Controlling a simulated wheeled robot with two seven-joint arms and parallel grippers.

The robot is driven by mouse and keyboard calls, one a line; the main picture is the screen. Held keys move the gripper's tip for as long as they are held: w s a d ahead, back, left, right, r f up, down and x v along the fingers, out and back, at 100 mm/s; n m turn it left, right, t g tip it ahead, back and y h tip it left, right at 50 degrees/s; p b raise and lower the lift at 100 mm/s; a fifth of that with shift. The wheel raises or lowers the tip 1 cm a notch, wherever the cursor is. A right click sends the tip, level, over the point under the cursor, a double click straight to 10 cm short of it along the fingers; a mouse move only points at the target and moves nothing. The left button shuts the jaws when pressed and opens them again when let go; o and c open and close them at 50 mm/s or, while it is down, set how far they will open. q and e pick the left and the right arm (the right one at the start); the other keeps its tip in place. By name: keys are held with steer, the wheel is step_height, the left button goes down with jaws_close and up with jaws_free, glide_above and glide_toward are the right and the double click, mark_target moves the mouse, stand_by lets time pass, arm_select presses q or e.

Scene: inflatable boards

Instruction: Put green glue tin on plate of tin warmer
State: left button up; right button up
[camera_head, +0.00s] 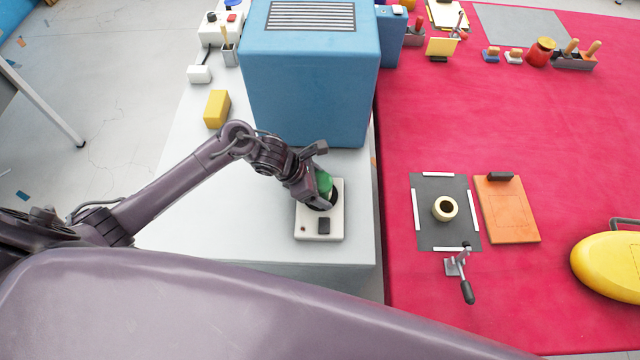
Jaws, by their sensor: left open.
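The green glue tin (324,182) is at the tin warmer, over its dark round plate, and my left gripper partly hides it. The tin warmer (335,225) is a white box with a dark square and a small red spot on its front part, on the white table. My left gripper (322,185) is open, with its fingers around or beside the tin. I cannot tell whether the tin rests fully on the plate. My right gripper is not in view.
A large blue box (308,90) with a grille stands right behind the warmer. A yellow block (216,108) lies to its left. The red table (420,130) on the right holds a dark mat (425,230) with a cream ring, an orange board (507,225) and a yellow inflatable (608,262).

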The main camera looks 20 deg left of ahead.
arm_select(q)
steer(key=shift+r, duration=0.1)
steer(key=shift+a+r, duration=0.25)
steer(key=b+v, duration=0.2)
steer(key=v, duration=0.9)
steer(key=shift+r+b, duration=0.15)
steer(key=shift+b, duration=0.15)
steer(key=shift+s, duration=0.15)
